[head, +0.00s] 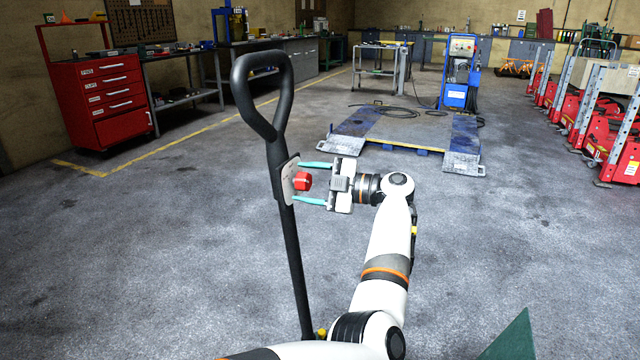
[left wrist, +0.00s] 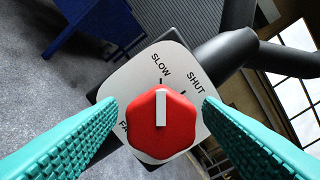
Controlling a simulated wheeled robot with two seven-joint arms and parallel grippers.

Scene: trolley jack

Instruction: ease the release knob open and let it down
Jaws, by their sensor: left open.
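The red release knob (head: 303,181) sits on a pale dial plate (head: 288,181) on the black jack handle (head: 283,205), which stands upright with a loop grip on top. In the left wrist view the six-sided knob (left wrist: 160,135) has a white pointer aimed up at the mark by SLOW. SHUT is to the right on the plate (left wrist: 140,82); a partly hidden label starting "FA" is at lower left. My left gripper (head: 301,182) is open, its teal fingers on either side of the knob with gaps showing. The jack's body is out of view.
A red tool cabinet (head: 108,95) and workbenches line the left wall. A blue lift platform (head: 405,128) lies on the floor behind my arm. Red jacks (head: 620,150) stand at right. Open floor surrounds the handle. A dark green object (head: 514,340) shows at bottom right.

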